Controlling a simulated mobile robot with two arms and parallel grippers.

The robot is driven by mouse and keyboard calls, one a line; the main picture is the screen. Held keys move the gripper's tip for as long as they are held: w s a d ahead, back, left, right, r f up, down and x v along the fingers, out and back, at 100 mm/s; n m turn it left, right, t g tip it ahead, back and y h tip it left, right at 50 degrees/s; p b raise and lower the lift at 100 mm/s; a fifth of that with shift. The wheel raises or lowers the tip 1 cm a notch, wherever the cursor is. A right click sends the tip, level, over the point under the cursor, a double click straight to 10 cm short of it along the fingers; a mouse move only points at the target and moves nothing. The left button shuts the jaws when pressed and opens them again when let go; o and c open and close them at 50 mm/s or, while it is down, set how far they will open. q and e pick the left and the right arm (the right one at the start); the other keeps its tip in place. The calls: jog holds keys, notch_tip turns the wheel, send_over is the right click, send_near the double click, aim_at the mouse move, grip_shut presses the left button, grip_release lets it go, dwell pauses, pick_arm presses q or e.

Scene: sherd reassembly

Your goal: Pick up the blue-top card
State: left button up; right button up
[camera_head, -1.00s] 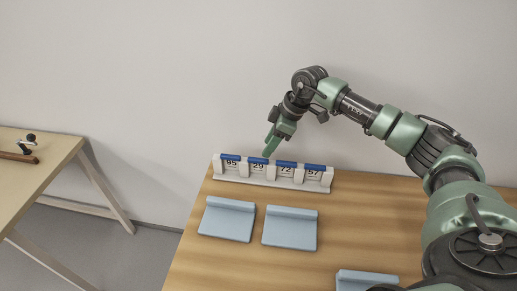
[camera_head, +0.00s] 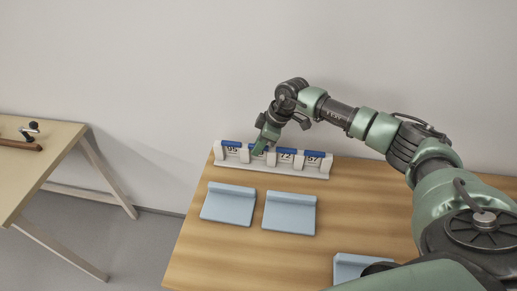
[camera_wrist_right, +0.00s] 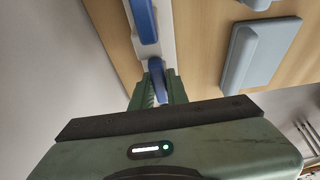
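Several blue-top cards stand upright in a white rack (camera_head: 270,168) near the wall. The cards 95 (camera_head: 232,149), 72 (camera_head: 285,156) and 57 (camera_head: 314,159) show their numbers. My right gripper (camera_head: 258,150) is down at the second card from the left and covers most of its front. In the right wrist view, the fingers of the right gripper (camera_wrist_right: 160,92) lie on either side of that card's blue top (camera_wrist_right: 157,75). Whether they press on it cannot be told. A neighbouring blue top (camera_wrist_right: 143,20) shows beyond. My left gripper is out of view.
Two pale blue stands (camera_head: 229,204) (camera_head: 290,213) lie on the wooden table (camera_head: 210,260) in front of the rack. A third stand (camera_head: 350,268) is at the front, partly behind my arm. Another table (camera_head: 45,160) stands at the left.

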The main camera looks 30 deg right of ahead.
grip_shut()
jog(key=shift+r, duration=0.15)
jog(key=shift+w+r, duration=0.1)
jog(key=shift+r, duration=0.5)
notch_tip(320, 180, up, 19)
jog(key=b, duration=0.1)
jog(key=shift+f+b, duration=0.2)
jog(key=shift+b, duration=0.15)
